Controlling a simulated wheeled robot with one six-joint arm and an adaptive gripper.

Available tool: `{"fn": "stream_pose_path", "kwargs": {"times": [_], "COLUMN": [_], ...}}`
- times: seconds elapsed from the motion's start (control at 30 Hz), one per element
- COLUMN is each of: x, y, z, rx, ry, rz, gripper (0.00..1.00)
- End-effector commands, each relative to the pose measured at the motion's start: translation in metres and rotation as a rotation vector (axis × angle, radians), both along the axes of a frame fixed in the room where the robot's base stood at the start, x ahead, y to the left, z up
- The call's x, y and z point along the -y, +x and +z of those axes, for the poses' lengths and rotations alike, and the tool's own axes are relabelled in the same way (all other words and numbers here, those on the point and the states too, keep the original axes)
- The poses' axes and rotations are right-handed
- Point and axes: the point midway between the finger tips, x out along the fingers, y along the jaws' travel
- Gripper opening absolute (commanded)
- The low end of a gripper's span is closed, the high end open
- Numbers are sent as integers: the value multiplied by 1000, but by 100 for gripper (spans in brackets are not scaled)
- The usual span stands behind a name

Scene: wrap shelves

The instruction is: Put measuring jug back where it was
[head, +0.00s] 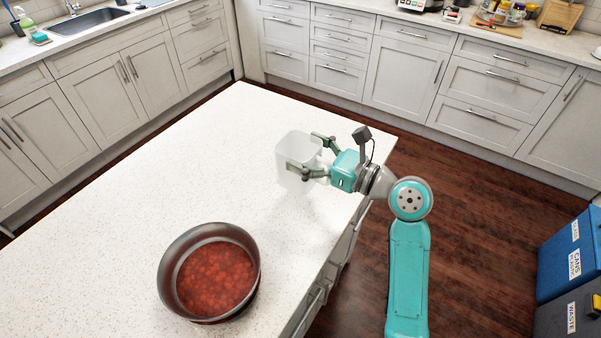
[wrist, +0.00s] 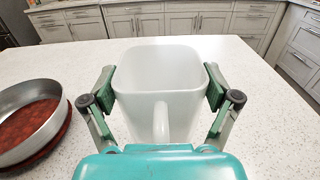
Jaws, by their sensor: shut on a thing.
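The measuring jug (head: 296,160) is a pale, translucent squarish vessel at the right side of the island, near its far end. In the wrist view the jug (wrist: 161,80) is upright, with its mouth up and its handle towards me. My gripper (head: 308,155) is shut on the jug, with one finger on each side of its body. The fingers also show in the wrist view (wrist: 161,88). The jug looks empty. Its base is partly hidden, and I cannot tell whether it touches the countertop.
A round pan (head: 168,281) with red chunky contents stands on the island (head: 110,215) at the near side; it also shows in the wrist view (wrist: 55,137). The rest of the island top is clear. Counters with a sink (head: 88,20) line the back. Bins (head: 570,262) stand at right.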

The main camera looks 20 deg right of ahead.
Motion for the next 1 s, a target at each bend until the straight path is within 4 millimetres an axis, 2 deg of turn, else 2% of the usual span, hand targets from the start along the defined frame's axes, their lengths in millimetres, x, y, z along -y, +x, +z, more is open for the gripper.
{"fn": "stream_pose_path", "kwargs": {"times": [0.03,0.2,0.5,0.97,1.0], "x": [0,0,0,0,0], "y": [0,0,0,0,0], "z": [-8,-21,-54,-60,-59], "rx": [-3,0,-1,1,1], "ry": [2,1,1,0,0], "rz": [0,0,0,1,1], "gripper": [18,18,18,18,95]}}
